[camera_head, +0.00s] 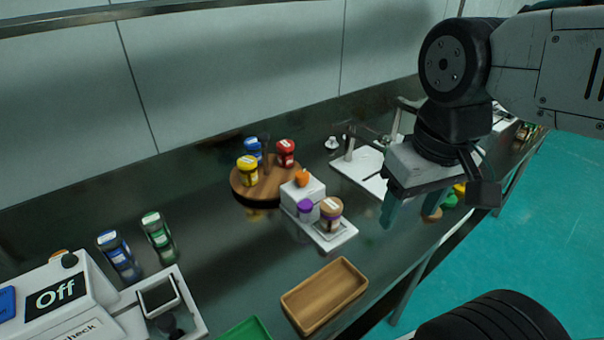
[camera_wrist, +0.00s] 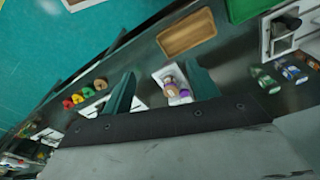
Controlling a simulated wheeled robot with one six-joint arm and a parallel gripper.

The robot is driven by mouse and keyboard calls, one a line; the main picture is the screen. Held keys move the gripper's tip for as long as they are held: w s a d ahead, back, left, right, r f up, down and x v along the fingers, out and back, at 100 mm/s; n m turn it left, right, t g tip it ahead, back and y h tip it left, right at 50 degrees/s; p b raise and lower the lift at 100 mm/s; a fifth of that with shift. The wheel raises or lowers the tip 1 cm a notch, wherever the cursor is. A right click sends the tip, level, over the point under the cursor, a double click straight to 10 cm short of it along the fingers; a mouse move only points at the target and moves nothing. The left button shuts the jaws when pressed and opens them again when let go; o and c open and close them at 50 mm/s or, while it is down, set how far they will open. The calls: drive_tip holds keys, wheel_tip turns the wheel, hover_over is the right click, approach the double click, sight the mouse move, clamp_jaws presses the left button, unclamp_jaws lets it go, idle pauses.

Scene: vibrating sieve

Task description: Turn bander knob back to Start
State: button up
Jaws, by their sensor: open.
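A small white machine (camera_head: 317,188) stands mid-counter in the head view, and I take it to be the bander. An orange knob (camera_head: 302,178) sits on top of its block; the setting is too small to read. A purple knob-like part (camera_head: 305,209) is on its front, beside a brown jar (camera_head: 331,208) with a white-marked lid on the base plate. My gripper (camera_head: 410,208) is open and empty, above the counter to the right of the machine and apart from it. In the wrist view, the machine's base (camera_wrist: 160,76) and jar (camera_wrist: 171,90) show between the fingers (camera_wrist: 163,78).
A round wooden stand (camera_head: 262,188) with blue, yellow and red jars is behind the machine. An empty wooden tray (camera_head: 325,293) lies in front. A white machine marked "Off" (camera_head: 55,293) and two jars are at the left. A white board (camera_head: 362,168) with a metal stand is behind my gripper.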

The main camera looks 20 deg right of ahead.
drive_tip(key=w+f+g, duration=0.2)
drive_tip(key=w, duration=0.2)
drive_tip(key=n, duration=1.7)
hover_over(302, 173)
drive_tip(key=shift+t, duration=0.3)
drive_tip(key=f, duration=1.1)
drive_tip(key=shift+s, duration=0.2)
drive_tip(key=shift+w+n, duration=0.1)
drive_tip(key=shift+n, duration=0.4)
drive_tip(key=shift+f+n, duration=0.3)
wheel_tip(302, 173, down, 7)
drive_tip(key=shift+f, duration=0.1)
